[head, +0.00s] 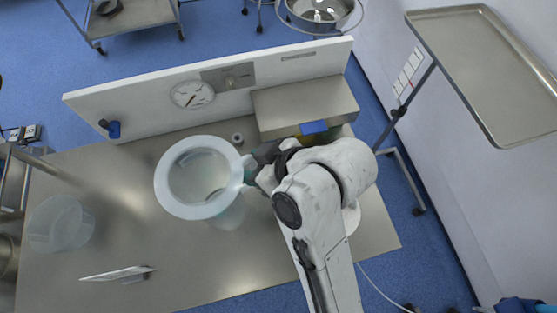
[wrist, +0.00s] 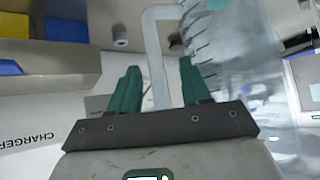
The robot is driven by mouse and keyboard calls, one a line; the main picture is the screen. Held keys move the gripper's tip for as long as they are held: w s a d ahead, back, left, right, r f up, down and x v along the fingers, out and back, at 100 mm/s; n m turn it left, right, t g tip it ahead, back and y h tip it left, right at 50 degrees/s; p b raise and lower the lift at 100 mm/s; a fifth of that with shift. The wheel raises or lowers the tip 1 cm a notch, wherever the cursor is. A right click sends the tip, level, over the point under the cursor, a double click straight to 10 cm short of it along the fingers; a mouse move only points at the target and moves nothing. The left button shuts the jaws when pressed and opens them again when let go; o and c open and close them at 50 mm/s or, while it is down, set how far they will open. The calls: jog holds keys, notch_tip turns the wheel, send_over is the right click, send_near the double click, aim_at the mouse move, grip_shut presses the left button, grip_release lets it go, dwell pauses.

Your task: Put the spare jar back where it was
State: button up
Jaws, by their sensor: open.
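A clear jar with a wide white rim (head: 170,192) stands upright over the middle of the metal table in the head view. In the wrist view its clear wall with graduation marks (wrist: 222,60) fills the right side. Its pale handle (wrist: 155,65) runs between the two green fingers of my gripper (wrist: 158,82). The fingers are apart, one on each side of the handle, with gaps showing. In the head view my gripper (head: 255,168) is at the jar's right side, partly hidden by my arm. A second clear jar (head: 60,224) stands at the table's left. I cannot tell which is the spare.
A back panel with a gauge (head: 193,94) lines the table's far edge. A grey box (head: 305,104) with blue and yellow bins stands behind my gripper. A small grey cylinder (head: 237,138) is behind the jar. A flat white item (head: 117,273) lies at front left. The table's front middle is clear.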

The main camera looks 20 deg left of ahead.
jog(key=v, duration=1.2)
jog(key=d+f+m+h, duration=0.1)
jog(key=d+f+m, duration=0.2)
jog(key=d+f, duration=0.1)
jog(key=s+d+f+m+h, duration=0.1)
jog(key=d+f+m+h, duration=0.1)
jog(key=d+f, duration=0.3)
jog(key=d+f+m+t+h, duration=0.1)
jog(key=d+f+m, duration=0.2)
jog(key=d, duration=0.5)
jog(key=shift+s+d+f+m+h, duration=0.1)
jog(key=shift+f+m+h, duration=0.1)
jog(key=shift+f, duration=0.25)
jog(key=shift+s+d+f+m+h, duration=0.1)
jog(key=shift+f+h, duration=0.1)
jog(key=shift+f, duration=0.25)
jog(key=s+d+f+m+g+h, duration=0.1)
jog(key=s+d+f+m+h, duration=0.1)
jog(key=s+d+f+m, duration=0.1)
jog(key=s+d+f+m+h, duration=0.2)
jog(key=s+d+f, duration=0.3)
jog(key=s+d, duration=0.3)
jog(key=d+m, duration=0.1)
jog(key=d, duration=0.1)
jog(key=shift+s+d+f+m+g, duration=0.2)
jog(key=shift+d+m+g, duration=0.1)
jog(key=shift+g, duration=0.1)
jog(key=shift+a, duration=0.1)
